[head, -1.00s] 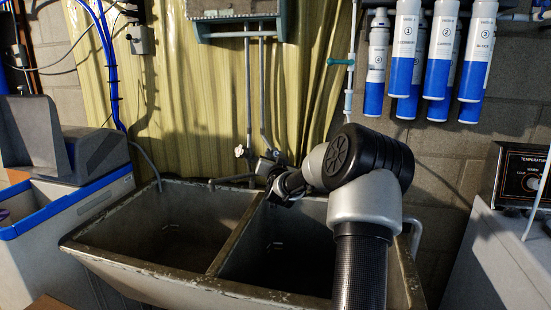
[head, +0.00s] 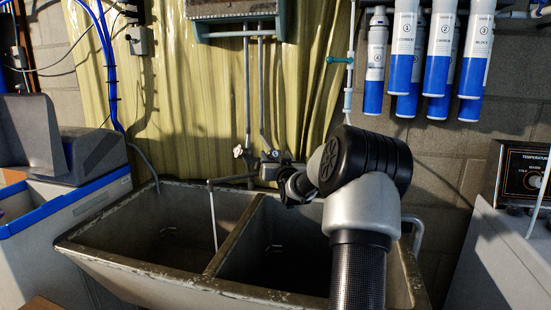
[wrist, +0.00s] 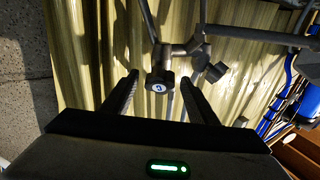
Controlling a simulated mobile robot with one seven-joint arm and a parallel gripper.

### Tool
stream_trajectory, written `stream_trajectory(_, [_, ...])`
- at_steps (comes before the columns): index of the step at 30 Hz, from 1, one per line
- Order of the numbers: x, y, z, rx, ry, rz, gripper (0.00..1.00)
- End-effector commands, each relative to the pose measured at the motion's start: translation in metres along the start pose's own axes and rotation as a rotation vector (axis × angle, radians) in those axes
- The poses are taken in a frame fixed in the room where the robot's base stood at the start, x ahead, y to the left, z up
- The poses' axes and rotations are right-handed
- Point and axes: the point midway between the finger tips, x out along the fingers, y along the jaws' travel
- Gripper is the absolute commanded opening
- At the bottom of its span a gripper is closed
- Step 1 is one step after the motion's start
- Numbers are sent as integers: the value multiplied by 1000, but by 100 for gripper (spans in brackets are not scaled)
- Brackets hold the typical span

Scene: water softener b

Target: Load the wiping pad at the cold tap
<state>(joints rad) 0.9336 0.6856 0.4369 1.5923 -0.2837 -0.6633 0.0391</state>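The tap's spout (head: 232,180) reaches left over the sink, and a thin pale stream of water (head: 213,222) falls from it at the divider between the basins. In the wrist view, a dark round tap knob (wrist: 159,87) with a small pale mark on its cap lies between the fingertips of my gripper (wrist: 160,77). The fingers are spread, with a visible gap on both sides of the knob. In the head view, my arm hides most of the gripper at the tap. I see no wiping pad in either view.
The two-basin sink (head: 125,272) lies below my arm. Pipes (head: 247,95) rise behind the tap against a yellow curtain. White and blue filter cartridges (head: 437,60) hang at upper right. A grey bin with a blue rim (head: 75,208) stands left, a control box (head: 521,175) right.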

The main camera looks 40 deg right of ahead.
Motion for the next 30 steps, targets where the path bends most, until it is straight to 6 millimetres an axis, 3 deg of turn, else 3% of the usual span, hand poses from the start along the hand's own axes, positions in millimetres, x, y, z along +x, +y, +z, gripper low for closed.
stream_trajectory(11, [-11, 0, -1, -1, -1, 1, 53])
stream_trajectory(30, [-151, 1, -1, -1, -1, 2, 53])
